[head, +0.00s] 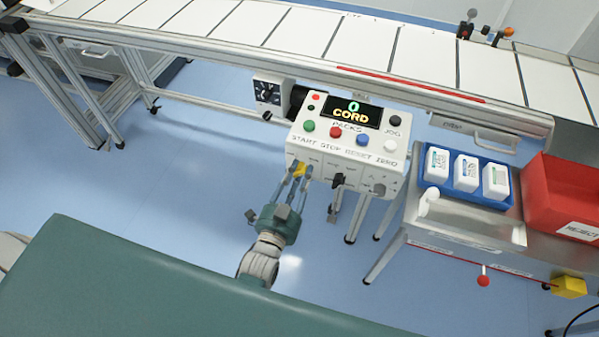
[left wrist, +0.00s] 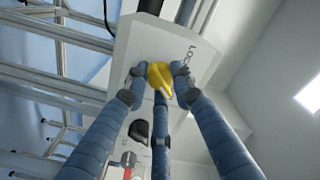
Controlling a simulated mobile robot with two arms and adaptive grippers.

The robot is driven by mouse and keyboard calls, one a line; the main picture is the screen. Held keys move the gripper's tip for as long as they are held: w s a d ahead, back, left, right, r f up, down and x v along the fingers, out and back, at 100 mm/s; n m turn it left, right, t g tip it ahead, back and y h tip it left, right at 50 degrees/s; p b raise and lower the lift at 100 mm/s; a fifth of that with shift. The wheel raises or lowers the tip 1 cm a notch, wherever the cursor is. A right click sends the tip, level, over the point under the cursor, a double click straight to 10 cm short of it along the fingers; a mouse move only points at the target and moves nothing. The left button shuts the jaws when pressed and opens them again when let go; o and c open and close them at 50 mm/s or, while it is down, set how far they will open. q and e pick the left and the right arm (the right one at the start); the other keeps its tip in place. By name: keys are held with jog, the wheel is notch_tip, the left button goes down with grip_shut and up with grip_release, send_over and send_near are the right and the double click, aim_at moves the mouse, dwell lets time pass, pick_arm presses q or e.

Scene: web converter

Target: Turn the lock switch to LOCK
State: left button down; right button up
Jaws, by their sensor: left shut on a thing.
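The yellow lock switch (head: 300,169) is on the front face of the white control box (head: 330,152), at its left end. In the left wrist view the yellow knob (left wrist: 160,80) sits beside printed lettering that reads as "LOC" with the rest hidden or unclear. My left gripper (head: 297,176) reaches up to the front face with its three blue fingers (left wrist: 158,97) closed around the knob. The fingers cover part of the knob, so its exact pointing direction is hard to tell. My right gripper is in neither view.
A black knob (head: 338,180) and a grey switch (head: 379,189) are on the same face, to the right. A blue tray (head: 468,155) with white packs and a red bin (head: 567,195) stand further right. The conveyor (head: 300,35) runs behind.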

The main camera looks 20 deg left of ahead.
pick_arm(q)
jog(key=n, duration=0.2)
jog(key=r+n+p, duration=0.1)
jog(key=n, duration=0.2)
jog(key=shift+w+a+p, duration=0.1)
jog(key=shift+w+p, duration=0.05)
jog(key=shift+p, duration=0.15)
jog(key=n, duration=0.2)
jog(key=shift+a+n, duration=0.1)
jog(key=shift+n, duration=0.3)
jog(key=n, duration=0.4)
jog(key=shift+p, duration=0.4)
jog(key=n, duration=0.5)
jog(key=shift+a, duration=0.15)
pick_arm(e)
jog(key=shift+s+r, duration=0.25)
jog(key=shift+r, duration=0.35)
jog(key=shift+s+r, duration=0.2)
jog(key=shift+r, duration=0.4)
pick_arm(q)
jog(key=shift+w, duration=0.1)
jog(key=c, duration=1.5)
grip_release()
jog(key=shift+f, duration=0.35)
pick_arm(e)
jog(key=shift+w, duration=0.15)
